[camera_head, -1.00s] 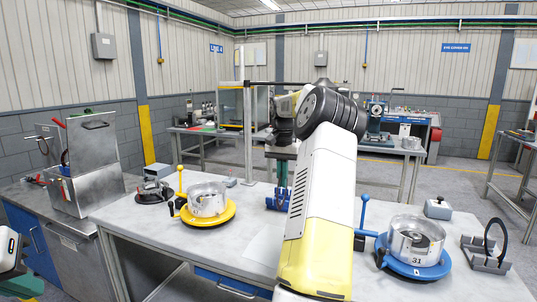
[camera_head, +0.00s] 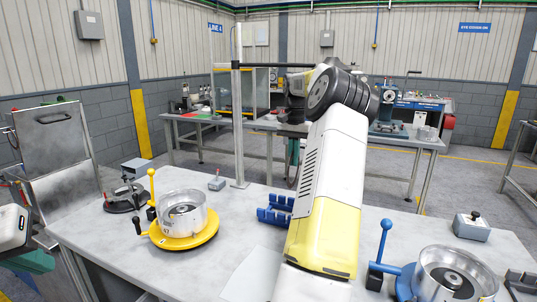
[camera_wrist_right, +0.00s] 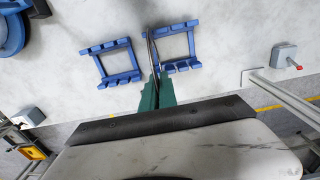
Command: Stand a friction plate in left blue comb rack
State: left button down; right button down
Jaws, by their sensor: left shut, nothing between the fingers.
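Two blue comb racks lie on the light table in the right wrist view: the left one (camera_wrist_right: 104,82) and the right one (camera_wrist_right: 186,66). In the head view blue rack parts (camera_head: 275,215) show beside my right arm. My right gripper (camera_wrist_right: 157,82) has green fingers close together on a thin dark friction plate (camera_wrist_right: 150,48), seen edge-on. The plate stands out beyond the fingertips, over the gap between the racks and close to the right rack's left side; its height above the table is unclear. My left gripper (camera_head: 35,262) is shut and empty at the lower left edge, partly cut off.
A yellow round fixture (camera_head: 185,240) with a metal drum stands left of the racks. A blue fixture (camera_head: 405,282) with another drum stands at right. A grey box with a dark knob (camera_head: 471,227) is behind it. A metal post (camera_head: 238,120) rises at the table's back edge.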

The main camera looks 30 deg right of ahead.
notch_tip(320, 180, down, 12)
jog(key=shift+f, duration=0.25)
dwell(1.3)
jog(key=c, duration=1.6)
grip_release()
jog(key=shift+r, duration=4.05)
